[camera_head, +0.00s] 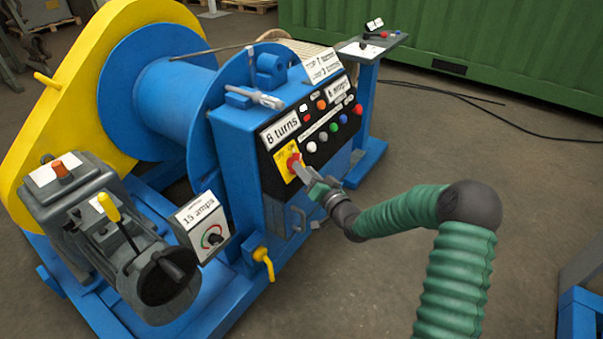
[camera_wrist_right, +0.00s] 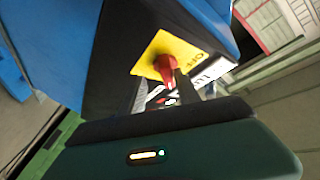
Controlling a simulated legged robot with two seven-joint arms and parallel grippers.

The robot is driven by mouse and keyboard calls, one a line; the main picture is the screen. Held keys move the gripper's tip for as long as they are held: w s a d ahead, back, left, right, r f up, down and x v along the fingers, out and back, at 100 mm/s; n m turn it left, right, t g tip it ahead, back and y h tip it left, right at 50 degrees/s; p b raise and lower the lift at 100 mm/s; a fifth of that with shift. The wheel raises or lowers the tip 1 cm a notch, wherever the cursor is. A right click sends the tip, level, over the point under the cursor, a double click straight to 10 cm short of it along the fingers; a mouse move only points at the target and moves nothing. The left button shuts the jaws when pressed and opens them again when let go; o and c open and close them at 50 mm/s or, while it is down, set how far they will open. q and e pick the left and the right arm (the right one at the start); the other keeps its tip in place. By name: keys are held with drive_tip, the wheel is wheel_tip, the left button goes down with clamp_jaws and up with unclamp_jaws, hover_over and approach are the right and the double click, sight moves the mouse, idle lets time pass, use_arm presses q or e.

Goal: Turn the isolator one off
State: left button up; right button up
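The isolator is a red rotary handle (camera_head: 293,162) on a yellow plate (camera_head: 280,158), at the lower left of the black control panel. In the right wrist view the red handle (camera_wrist_right: 165,67) stands out from the yellow plate (camera_wrist_right: 178,46), which has the word OFF near one edge. My right gripper (camera_head: 300,174) is at the handle, with its fingertips right beside or touching it. The fingers overlap the handle, so I cannot tell whether they are closed on it. My left gripper is not in view.
Coloured buttons (camera_head: 333,127) and white labels sit on the panel above and right of the handle. A dial box (camera_head: 203,227) and a yellow lever (camera_head: 263,260) are at the lower left. The floor (camera_head: 400,150) right of the blue machine is mostly open.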

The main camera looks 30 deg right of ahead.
drive_tip(key=shift+w+a+r, duration=0.2)
drive_tip(key=shift+w+a, duration=0.2)
drive_tip(key=shift+w, duration=0.15)
drive_tip(key=shift+w+a+r, duration=0.15)
drive_tip(key=shift+w+a, duration=0.25)
drive_tip(key=shift+w, duration=0.1)
drive_tip(key=shift+d+f, duration=0.2)
drive_tip(key=shift+d, duration=0.3)
drive_tip(key=c, duration=0.7)
clamp_jaws()
drive_tip(key=shift+a, duration=0.2)
